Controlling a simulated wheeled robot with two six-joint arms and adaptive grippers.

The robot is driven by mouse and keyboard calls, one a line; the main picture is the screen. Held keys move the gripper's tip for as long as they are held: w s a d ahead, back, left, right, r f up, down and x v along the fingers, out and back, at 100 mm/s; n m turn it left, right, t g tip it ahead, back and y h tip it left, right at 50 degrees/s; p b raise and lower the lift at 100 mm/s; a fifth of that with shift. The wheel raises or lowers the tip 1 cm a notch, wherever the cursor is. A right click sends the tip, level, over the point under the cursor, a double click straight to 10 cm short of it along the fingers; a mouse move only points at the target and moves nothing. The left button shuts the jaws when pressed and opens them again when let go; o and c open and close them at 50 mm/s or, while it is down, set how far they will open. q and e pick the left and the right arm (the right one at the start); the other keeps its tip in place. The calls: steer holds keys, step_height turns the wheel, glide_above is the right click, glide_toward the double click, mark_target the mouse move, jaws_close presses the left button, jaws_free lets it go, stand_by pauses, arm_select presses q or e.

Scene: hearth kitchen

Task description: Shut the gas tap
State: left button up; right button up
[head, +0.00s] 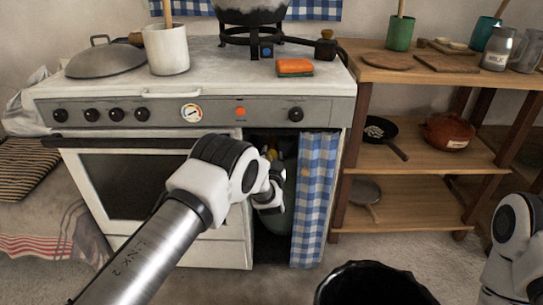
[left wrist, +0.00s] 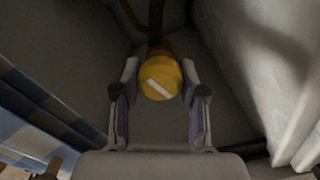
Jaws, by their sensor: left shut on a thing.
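The gas tap is a round yellow knob (left wrist: 160,78) with a white bar mark, in the left wrist view. The mark slants from upper left to lower right. My left gripper (left wrist: 160,92) is shut on the knob, one finger on each side of it. In the head view my left gripper (head: 272,180) reaches into the open cupboard bay under the stove top. Part of the greenish gas bottle (head: 283,214) shows there behind it. My right gripper is out of view; only part of my right arm shows at the right edge.
A blue checked curtain (head: 314,200) hangs at the right of the bay, and the white oven (head: 135,190) stands on its left. A black bin (head: 370,284) is on the floor in front. Wooden shelves (head: 420,155) stand to the right.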

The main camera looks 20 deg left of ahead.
arm_select(q)
steer(key=shift+m, duration=1.7)
steer(key=o, duration=1.1)
steer(key=shift+o, duration=0.2)
steer(key=v, duration=1.2)
